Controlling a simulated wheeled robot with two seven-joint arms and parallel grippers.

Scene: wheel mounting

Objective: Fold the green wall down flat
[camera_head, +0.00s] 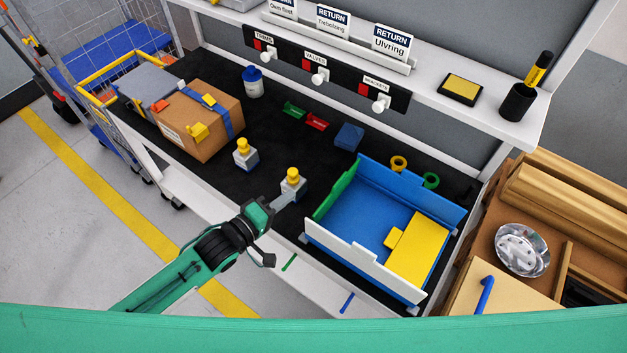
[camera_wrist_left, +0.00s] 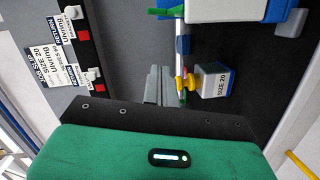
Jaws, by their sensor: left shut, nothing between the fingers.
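The green wall (camera_head: 334,190) stands up along the left side of the blue tray box (camera_head: 365,207) in the head view. A green edge of it (camera_wrist_left: 168,12) shows at the top of the left wrist view, beside the white and blue box walls. My left gripper (camera_head: 291,199) is shut and empty, a short way left of the green wall and apart from it. Its grey fingers (camera_wrist_left: 160,84) also show in the left wrist view. My right gripper is not in view.
A grey block with a yellow knob (camera_head: 292,182) stands close by my left fingers, and a similar one (camera_head: 244,153) stands further left. A yellow plate (camera_head: 418,246) lies in the box's right part. A cardboard box (camera_head: 200,120) stands at the left of the black table.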

